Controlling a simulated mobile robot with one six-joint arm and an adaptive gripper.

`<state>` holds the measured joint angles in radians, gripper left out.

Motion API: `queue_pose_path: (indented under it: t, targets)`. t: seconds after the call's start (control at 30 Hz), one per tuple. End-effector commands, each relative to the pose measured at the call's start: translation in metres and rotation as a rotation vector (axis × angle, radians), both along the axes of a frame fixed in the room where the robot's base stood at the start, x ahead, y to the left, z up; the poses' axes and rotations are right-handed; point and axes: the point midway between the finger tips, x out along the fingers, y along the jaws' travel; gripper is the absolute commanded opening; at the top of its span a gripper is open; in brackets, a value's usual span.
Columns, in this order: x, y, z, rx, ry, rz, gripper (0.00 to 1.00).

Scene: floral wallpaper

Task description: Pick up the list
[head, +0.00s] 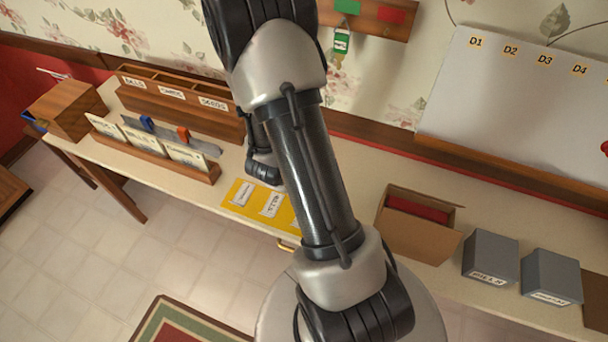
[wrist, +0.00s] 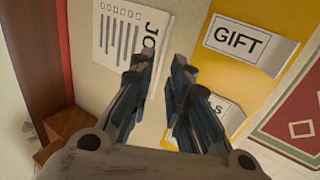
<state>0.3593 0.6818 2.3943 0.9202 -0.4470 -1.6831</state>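The list, a white paper sheet (wrist: 122,38) with rows of dark lines and large letters starting "JO", lies flat on the pale table in the wrist view. Its right end is partly hidden behind my finger. Whether the fingertips touch the paper I cannot tell. In the head view the sheet and the fingers are hidden behind my arm.
A yellow mat (head: 237,210) with white labels lies beside the list; one label reads GIFT (wrist: 240,38). A wooden card rack (head: 140,143) and sorter (head: 180,97) stand left. An open cardboard box (head: 400,233) and grey boxes (head: 490,254) stand right.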

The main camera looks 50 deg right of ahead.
Motion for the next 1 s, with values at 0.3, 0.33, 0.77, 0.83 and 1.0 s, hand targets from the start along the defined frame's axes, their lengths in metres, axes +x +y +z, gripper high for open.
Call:
queue_pose_path:
  t: [0.3,0.33,0.77,0.83,1.0]
  targets:
    - [0.003,-0.008,-0.019,0.000,0.000,-0.001,0.17]
    - [0.003,-0.009,-0.022,0.000,0.000,-0.001,0.17]
    - [0.010,-0.026,-0.057,0.001,-0.001,0.002,0.17]
    - [0.010,-0.026,-0.056,0.001,-0.001,0.002,0.17]
    - [0.010,-0.026,-0.056,0.001,0.000,0.001,0.08]
